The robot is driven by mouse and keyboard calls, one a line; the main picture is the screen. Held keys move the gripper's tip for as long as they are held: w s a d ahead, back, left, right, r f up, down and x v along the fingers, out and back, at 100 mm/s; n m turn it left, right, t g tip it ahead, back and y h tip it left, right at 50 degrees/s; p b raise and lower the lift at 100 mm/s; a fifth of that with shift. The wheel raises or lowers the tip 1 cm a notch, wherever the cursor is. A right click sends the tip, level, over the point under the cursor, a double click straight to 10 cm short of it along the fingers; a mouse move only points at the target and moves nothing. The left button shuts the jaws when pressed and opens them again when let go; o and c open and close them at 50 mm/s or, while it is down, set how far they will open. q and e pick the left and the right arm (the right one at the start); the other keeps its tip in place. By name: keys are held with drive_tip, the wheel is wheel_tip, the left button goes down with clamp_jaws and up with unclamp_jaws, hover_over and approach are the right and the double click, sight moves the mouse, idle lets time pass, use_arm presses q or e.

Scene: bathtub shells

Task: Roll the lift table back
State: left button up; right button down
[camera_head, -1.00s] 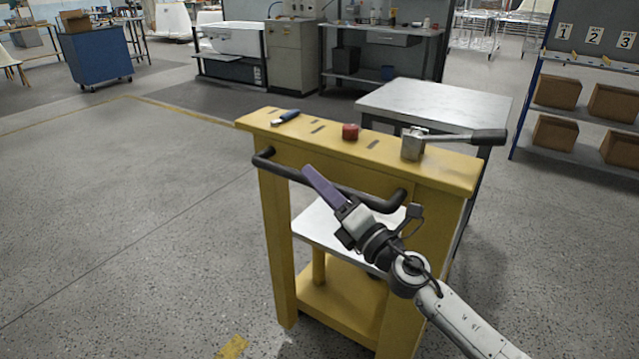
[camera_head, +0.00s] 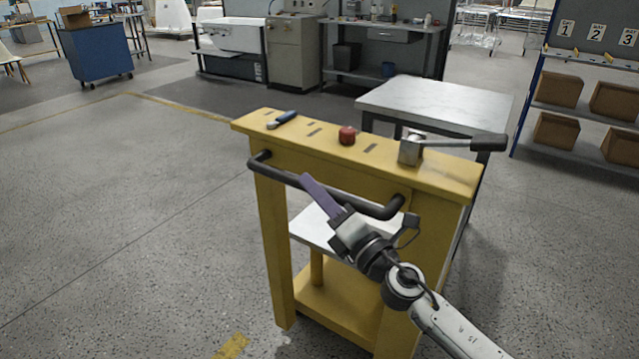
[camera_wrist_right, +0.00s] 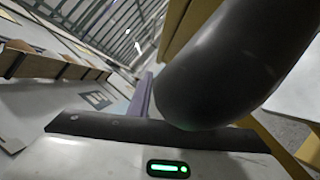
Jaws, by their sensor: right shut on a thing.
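The lift table (camera_head: 440,178) is a yellow wheeled frame with a flat yellow top and a lower shelf. A black push handle (camera_head: 285,175) runs across its near side. My right gripper (camera_head: 318,192), with purple fingers, is shut on this handle near its middle. In the right wrist view the black handle (camera_wrist_right: 245,60) fills the space in front of the gripper's palm, with part of a purple finger (camera_wrist_right: 142,95) beside it. The wheels are hidden. My left gripper is in neither view.
On the yellow top are a blue-handled tool (camera_head: 282,119), a red knob (camera_head: 347,135) and a metal block with a black-handled lever (camera_head: 410,150). A grey-topped table (camera_head: 435,102) stands close behind. A shelf with cardboard boxes (camera_head: 556,131) stands right. Floor to the left is clear.

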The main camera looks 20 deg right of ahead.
drive_tip(key=s+a+p, duration=0.1)
drive_tip(key=s+a, duration=0.8)
drive_tip(key=a, duration=0.3)
drive_tip(key=shift+s+r, duration=0.25)
drive_tip(key=shift+a, duration=0.2)
drive_tip(key=c, duration=1.6)
unclamp_jaws()
drive_tip(key=shift+s+a, duration=0.1)
drive_tip(key=shift+a, duration=0.05)
drive_tip(key=shift+f, duration=0.1)
drive_tip(key=shift+f, duration=0.1)
